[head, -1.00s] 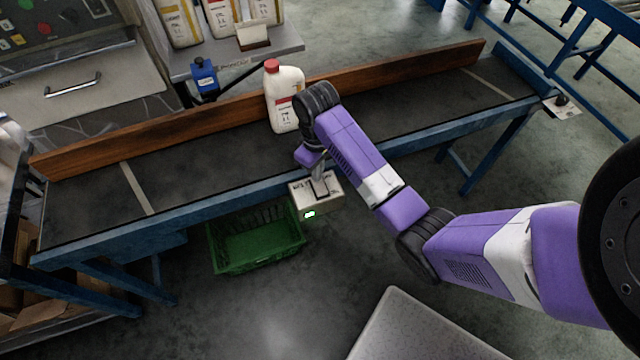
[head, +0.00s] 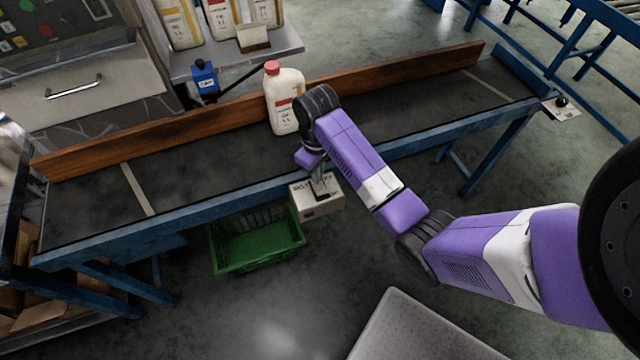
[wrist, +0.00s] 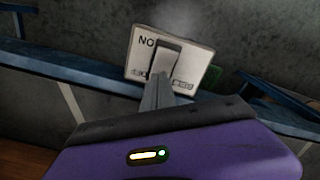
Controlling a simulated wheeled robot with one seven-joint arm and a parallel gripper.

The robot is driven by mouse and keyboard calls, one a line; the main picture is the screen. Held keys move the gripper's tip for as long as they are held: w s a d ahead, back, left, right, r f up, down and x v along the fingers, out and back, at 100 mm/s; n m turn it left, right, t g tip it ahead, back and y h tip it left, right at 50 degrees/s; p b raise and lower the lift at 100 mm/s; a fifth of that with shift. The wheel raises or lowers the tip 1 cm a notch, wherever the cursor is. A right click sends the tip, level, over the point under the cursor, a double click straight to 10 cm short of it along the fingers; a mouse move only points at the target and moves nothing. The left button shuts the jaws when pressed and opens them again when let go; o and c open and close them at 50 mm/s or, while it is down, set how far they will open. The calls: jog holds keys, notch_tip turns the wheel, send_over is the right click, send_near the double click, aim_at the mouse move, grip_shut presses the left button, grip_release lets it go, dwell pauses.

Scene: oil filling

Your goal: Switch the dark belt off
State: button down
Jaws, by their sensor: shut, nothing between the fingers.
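The dark belt (head: 200,163) runs across the head view in a blue frame. A pale switch box (head: 317,205) is fixed at its front edge. The wrist view shows the box (wrist: 199,64) with a dark rocker (wrist: 163,62), lettering that starts "NO", and more lettering partly hidden. My gripper (head: 322,184) is shut and empty, pointing down at the box. In the wrist view its fingers (wrist: 158,92) reach the near end of the rocker; I cannot tell if they touch. No green light shows on the box front.
A white bottle with a red cap (head: 284,98) stands on the belt behind my gripper, near the wooden rail (head: 200,118). A green crate (head: 256,252) is below the belt's front edge. A small control lever plate (head: 562,108) is at the right end.

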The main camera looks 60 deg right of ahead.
notch_tip(320, 180, up, 6)
jog(key=p, duration=0.6)
jog(key=shift+r+p, duration=0.2)
jog(key=shift+p, duration=0.1)
dwell(0.4)
